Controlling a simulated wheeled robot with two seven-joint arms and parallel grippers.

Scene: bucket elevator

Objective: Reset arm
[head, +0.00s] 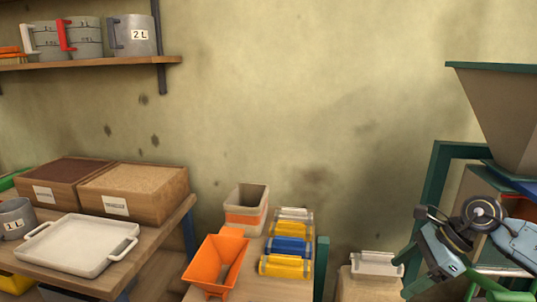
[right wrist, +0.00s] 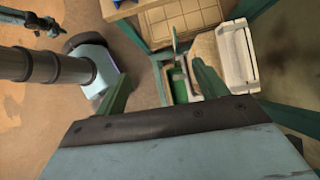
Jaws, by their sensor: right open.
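My right gripper (head: 455,288) is at the lower right of the head view, in front of the green-framed machine. Its fingers point down and stand apart, with nothing seen between them. In the right wrist view the two green fingers of the gripper (right wrist: 161,88) are also spread and empty, above the floor and the low things beside the bench. My left gripper does not show clearly in either view.
A hopper (head: 497,110) on a green frame (head: 437,185) stands close to my right arm. A pale bin (head: 376,263) is nearby.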

